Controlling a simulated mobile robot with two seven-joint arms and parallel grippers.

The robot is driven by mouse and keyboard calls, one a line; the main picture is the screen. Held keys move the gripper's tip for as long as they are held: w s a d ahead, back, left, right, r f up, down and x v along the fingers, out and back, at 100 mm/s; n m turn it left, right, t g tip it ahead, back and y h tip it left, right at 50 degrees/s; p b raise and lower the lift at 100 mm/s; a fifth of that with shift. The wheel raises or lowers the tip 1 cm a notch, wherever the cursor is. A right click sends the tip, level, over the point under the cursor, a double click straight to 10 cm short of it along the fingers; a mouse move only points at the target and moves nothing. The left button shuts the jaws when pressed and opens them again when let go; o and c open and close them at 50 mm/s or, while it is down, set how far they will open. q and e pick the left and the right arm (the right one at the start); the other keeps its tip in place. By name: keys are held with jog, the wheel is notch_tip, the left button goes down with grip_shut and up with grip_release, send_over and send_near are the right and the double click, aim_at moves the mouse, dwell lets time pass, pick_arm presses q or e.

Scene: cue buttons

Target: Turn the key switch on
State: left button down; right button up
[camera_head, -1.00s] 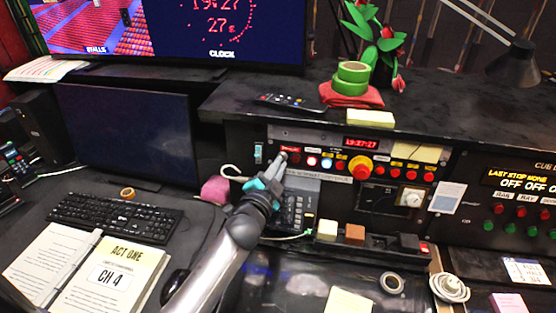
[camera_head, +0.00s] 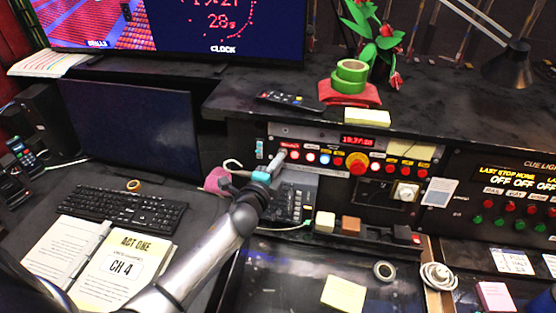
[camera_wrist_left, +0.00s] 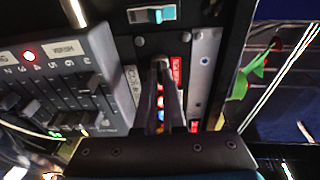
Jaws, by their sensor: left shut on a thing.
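The key switch (camera_wrist_left: 160,62) sits at the left end of the control panel's upper row, beside a small red label (camera_wrist_left: 175,72). My left gripper (camera_head: 281,157) reaches up to it from the lower left in the head view. In the left wrist view the fingers (camera_wrist_left: 160,70) come together at the panel, shut on the key switch's key. The fingertips hide most of the key, so its turn angle cannot be read. My right gripper is not in view.
A row of lit buttons and a large red button (camera_head: 358,163) lie right of the key switch. A teal rocker switch (camera_wrist_left: 152,14) is close beside it. A grey fader box (camera_wrist_left: 65,85) stands below.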

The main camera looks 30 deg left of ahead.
pick_arm(q)
jog(key=shift+r, duration=0.1)
dwell(0.4)
jog(key=c, duration=1)
grip_release()
jog(key=s+d+r+b, duration=0.1)
jog(key=s+r, duration=0.1)
jog(key=s, duration=1.3)
jog(key=shift+d, duration=0.3)
jog(key=shift+d, duration=0.1)
